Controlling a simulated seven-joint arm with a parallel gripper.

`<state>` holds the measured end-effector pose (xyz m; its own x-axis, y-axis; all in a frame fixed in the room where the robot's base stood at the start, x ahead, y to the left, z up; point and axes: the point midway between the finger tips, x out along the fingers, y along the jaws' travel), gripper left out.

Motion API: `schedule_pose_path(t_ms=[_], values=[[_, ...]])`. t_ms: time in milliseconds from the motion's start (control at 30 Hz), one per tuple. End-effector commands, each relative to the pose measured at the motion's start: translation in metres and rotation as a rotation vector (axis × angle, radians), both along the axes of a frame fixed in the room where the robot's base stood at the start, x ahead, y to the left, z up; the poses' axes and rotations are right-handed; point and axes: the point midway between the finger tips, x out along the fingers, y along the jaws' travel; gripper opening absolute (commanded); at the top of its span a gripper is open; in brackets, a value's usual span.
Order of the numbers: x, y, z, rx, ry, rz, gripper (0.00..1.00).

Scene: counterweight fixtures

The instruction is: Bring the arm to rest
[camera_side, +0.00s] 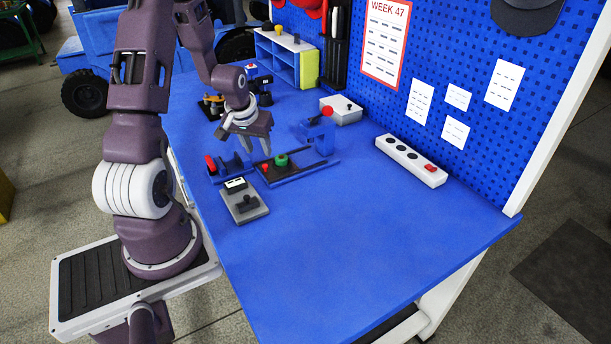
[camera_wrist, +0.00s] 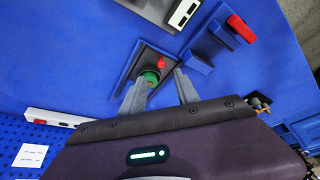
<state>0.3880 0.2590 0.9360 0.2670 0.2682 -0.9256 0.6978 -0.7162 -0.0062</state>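My gripper (camera_side: 255,151) hangs over the blue fixture (camera_side: 318,171) on the bench, with its fingers pointing down. Its two grey fingers are spread apart with nothing seen held between them. In the wrist view, the fingertips (camera_wrist: 159,72) show around the black plate of the fixture. A green round part (camera_side: 281,160) and a small red peg (camera_side: 265,168) sit on that plate. The green part also shows between the fingers in the wrist view (camera_wrist: 151,77). I cannot tell whether the fingers touch it.
A red-handled blue block (camera_side: 211,164) and a blue upright with a red knob (camera_side: 327,111) flank the plate. A grey control box (camera_side: 243,206) lies in front. A white box (camera_side: 341,109) and power strip (camera_side: 410,160) stand by the pegboard. The bench front right is clear.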

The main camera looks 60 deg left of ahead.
Motion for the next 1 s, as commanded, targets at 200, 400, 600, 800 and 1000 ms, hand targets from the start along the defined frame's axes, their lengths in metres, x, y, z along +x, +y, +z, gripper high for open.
schedule_pose_path(t_ms=[200, 400, 600, 800, 1000], values=[[0.022, -0.116, 0.124, 0.073, -0.017, -0.268, 0.37], [-0.048, -0.247, 0.205, 0.074, -0.068, -0.559, 0.37], [-0.120, -0.299, 0.222, 0.041, -0.099, -0.746, 0.37], [-0.133, -0.305, 0.222, 0.032, -0.099, -0.776, 0.37], [-0.132, -0.305, 0.222, 0.033, -0.100, -0.773, 0.37]])
